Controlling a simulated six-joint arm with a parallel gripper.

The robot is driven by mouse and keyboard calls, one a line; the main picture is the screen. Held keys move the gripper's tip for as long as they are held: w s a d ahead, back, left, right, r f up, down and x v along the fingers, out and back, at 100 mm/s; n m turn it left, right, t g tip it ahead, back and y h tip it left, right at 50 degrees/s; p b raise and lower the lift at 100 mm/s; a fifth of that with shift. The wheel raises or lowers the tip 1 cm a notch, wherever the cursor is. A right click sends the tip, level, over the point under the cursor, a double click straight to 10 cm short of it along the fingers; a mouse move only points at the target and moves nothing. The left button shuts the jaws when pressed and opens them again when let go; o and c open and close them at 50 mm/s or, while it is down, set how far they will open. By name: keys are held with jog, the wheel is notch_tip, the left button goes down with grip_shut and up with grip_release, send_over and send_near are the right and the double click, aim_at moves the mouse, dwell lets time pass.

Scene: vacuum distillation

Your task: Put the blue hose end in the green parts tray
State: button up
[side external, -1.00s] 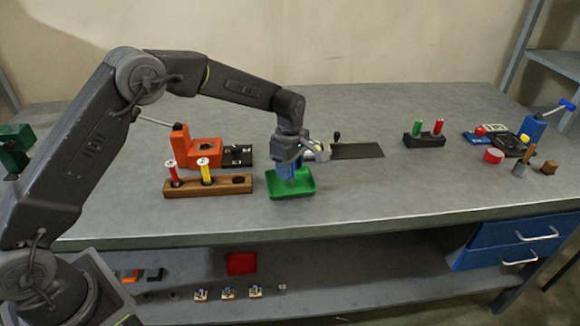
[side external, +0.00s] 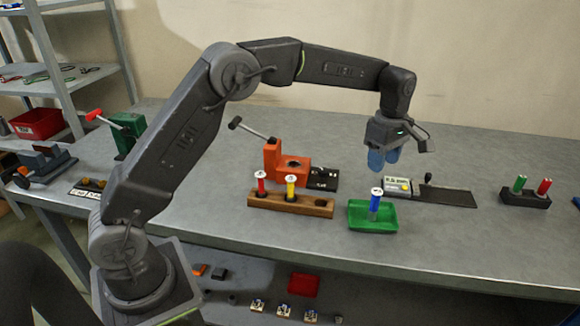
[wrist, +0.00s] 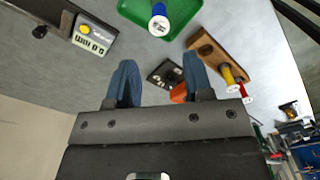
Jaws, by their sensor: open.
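The blue hose end (side external: 376,199), a blue cylinder with a white top, stands upright in the green parts tray (side external: 358,222). In the wrist view the blue hose end (wrist: 159,20) shows from above against the green tray (wrist: 136,10). My gripper (side external: 380,168) is raised above and behind the tray, apart from the hose end. Its two blue fingers (wrist: 156,78) are spread with nothing between them.
A wooden rack (side external: 272,203) left of the tray holds a red and a yellow cylinder and has an empty hole. An orange clamp block (side external: 285,165) stands behind it. A small panel with a yellow button (side external: 398,187) and a dark plate (side external: 448,196) lie to the right.

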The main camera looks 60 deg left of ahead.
jog(key=s+a+r+m+t, duration=0.25)
jog(key=s+r+m, duration=0.75)
jog(key=s, duration=0.5)
jog(key=s+f+m+t, duration=0.3)
jog(key=s+m, duration=0.5)
jog(key=s, duration=1)
jog(key=shift+s+m, duration=0.35)
jog(key=shift+m, duration=0.05)
